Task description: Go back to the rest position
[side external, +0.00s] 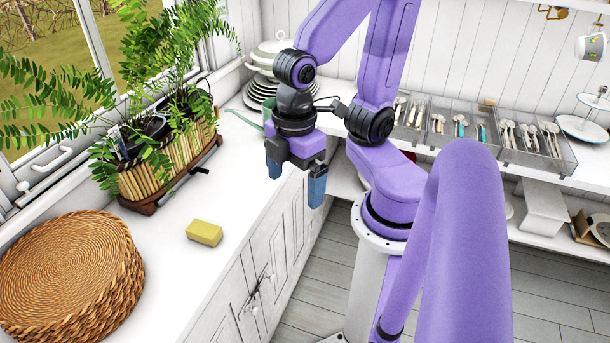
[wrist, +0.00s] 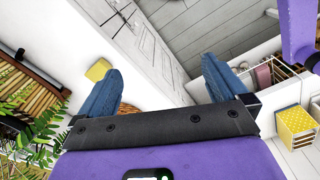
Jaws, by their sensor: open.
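My gripper (side external: 296,185) has blue fingers and hangs pointing down beside the front edge of the white counter (side external: 190,270) in the side external view. Its two fingers are spread apart with nothing between them. In the wrist view, my gripper (wrist: 165,88) shows the same wide gap, with cabinet doors and floor beyond. My purple arm is bent above its round base.
A yellow block (side external: 204,233) lies on the counter, left of my gripper; it also shows in the wrist view (wrist: 98,69). A wicker basket (side external: 70,275), a planter (side external: 165,165), stacked plates (side external: 262,92) and cutlery trays (side external: 470,128) stand around.

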